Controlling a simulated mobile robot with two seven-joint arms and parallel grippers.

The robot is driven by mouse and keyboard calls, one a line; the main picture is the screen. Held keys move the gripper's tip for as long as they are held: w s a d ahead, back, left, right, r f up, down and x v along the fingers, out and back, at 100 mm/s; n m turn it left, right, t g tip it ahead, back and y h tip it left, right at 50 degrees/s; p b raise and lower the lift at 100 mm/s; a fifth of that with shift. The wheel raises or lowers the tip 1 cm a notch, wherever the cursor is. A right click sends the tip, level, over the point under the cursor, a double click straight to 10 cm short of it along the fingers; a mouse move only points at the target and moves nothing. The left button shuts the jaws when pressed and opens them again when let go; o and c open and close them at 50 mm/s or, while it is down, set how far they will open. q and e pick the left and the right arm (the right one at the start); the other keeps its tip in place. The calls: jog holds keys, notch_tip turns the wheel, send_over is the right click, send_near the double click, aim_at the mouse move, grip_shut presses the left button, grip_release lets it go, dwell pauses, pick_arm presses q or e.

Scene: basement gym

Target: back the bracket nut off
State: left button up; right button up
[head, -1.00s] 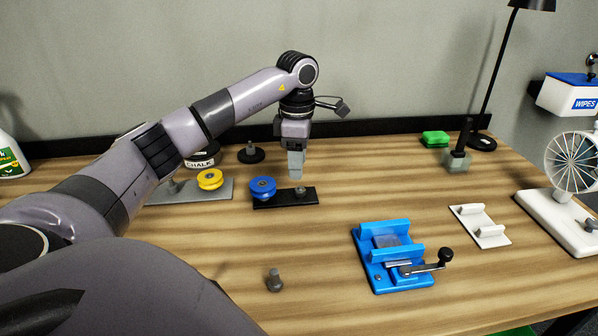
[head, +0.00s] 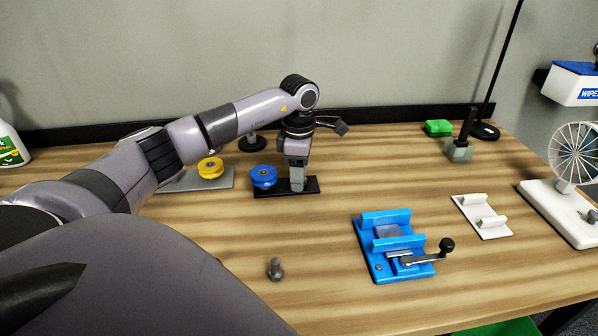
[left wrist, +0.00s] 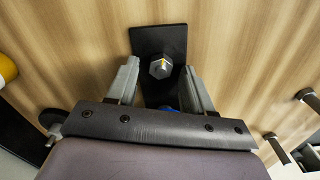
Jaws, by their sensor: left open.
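The bracket is a black plate (head: 272,192) on the bench, with a blue wheel (head: 264,177) on its left end. In the head view my gripper hides the nut. My left gripper (head: 297,187) points down over the plate's right end. In the left wrist view its open fingers (left wrist: 160,66) stand on either side of the nut, with visible gaps. My right gripper is not in view.
A grey plate with a yellow wheel (head: 210,168) lies left of the bracket. A blue vise-like fixture (head: 372,262) with a crank, a loose bolt (head: 275,269) and a white holder (head: 482,216) are nearer. A green block (head: 438,128) is at the back. Bench between is clear.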

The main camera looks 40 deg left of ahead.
pick_arm(q)
grip_shut()
jog(key=shift+n, duration=0.3)
jog(key=n+p, duration=0.1)
jog(key=n, duration=0.2)
jog(key=shift+r+n+p, duration=0.1)
jog(key=shift+n+p, duration=0.2)
jog(key=shift+p, duration=0.1)
jog(key=n+p, duration=0.1)
jog(key=n, duration=0.3)
jog(key=shift+s+d+n+p, duration=0.1)
jog(key=shift+d+n+p, duration=0.05)
jog(key=shift+n+p, duration=0.15)
grip_release()
